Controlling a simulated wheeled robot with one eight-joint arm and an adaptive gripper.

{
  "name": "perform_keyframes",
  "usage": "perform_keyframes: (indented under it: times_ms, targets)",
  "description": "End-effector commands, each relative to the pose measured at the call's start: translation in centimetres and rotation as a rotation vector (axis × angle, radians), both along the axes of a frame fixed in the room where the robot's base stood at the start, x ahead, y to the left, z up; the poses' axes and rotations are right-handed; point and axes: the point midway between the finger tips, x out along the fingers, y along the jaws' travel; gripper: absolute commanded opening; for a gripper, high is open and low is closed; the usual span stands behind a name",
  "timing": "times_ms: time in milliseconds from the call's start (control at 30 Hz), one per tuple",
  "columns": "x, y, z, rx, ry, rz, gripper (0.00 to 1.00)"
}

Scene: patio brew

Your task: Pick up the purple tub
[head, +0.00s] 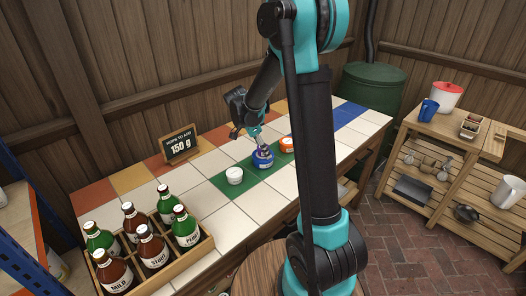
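The purple tub (263,159), which looks blue-purple with a pale label, stands on the tiled counter (232,211). It sits between a white tub and an orange one. My gripper (257,143) reaches down from the back left, its fingertips at or just above the top of the purple tub. The fingers are small in this view and partly merge with the tub's top. I cannot tell whether they touch it or whether they are open or shut.
A white tub (234,175) stands close at the left and an orange tub (286,144) close at the right. A sign reading 150 g (180,145) stands behind. A wooden crate (200,246) of bottles is at front left. Bare tiles lie in front.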

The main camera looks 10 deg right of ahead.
Motion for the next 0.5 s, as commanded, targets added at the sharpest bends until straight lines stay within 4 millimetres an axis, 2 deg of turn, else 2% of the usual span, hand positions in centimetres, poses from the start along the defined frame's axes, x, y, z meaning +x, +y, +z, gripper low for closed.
perform_keyframes:
  times_ms: [33,400,500]
  targets:
    - [0.0,0.01,0.01,0.0,0.0,0.0,0.57]
    - [-0.01,0.02,0.02,0.0,0.0,0.0,0.13]
    - [-0.01,0.02,0.02,0.0,0.0,0.0,0.12]
